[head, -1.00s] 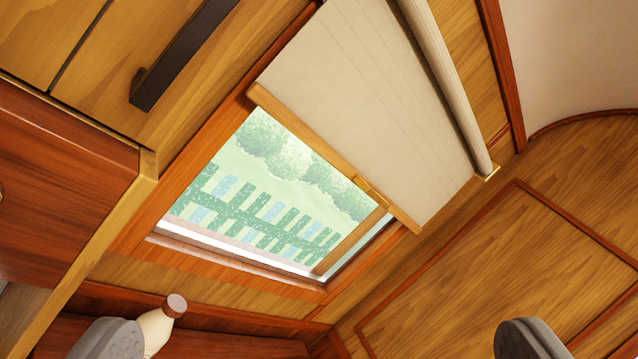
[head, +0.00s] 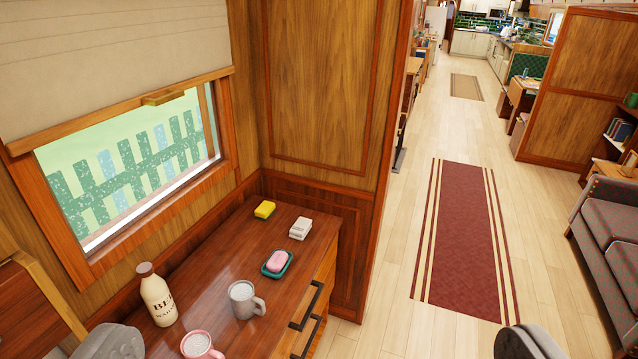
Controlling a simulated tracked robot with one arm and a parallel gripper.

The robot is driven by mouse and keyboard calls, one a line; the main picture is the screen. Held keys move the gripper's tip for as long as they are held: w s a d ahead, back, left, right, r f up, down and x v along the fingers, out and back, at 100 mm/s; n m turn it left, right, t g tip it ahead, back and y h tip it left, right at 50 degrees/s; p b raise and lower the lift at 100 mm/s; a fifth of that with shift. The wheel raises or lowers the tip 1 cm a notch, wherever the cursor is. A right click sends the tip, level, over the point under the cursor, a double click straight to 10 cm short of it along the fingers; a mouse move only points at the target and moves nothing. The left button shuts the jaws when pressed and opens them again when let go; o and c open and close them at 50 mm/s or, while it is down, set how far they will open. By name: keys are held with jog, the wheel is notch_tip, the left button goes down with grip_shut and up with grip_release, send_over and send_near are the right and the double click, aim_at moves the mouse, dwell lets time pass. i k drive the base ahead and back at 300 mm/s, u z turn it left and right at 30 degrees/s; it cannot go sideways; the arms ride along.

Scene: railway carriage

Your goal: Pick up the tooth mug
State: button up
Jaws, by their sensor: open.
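Two mugs stand on a brown wooden dresser top (head: 215,265) under the window. One is a grey mug (head: 242,302) with its handle to the right. The other is a pink mug (head: 198,348), cut off by the bottom edge of the view. I cannot tell which of them is the tooth mug. My gripper (head: 319,344) is open, its two grey fingertips wide apart at the bottom of the view. Both mugs appear between the fingertips, nearer the left one, and nothing is held.
A cream bottle (head: 157,295) stands left of the grey mug. Behind the mugs are a pink soap in a green dish (head: 277,264), a pale stacked block (head: 300,229) and a yellow sponge (head: 265,210). Dark drawer handles (head: 306,306) jut from the front. Open floor with a red rug (head: 465,240) lies right.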

aim_at(241, 293)
jog(key=u, duration=0.05)
jog(key=i, duration=0.95)
jog(key=z, duration=0.15)
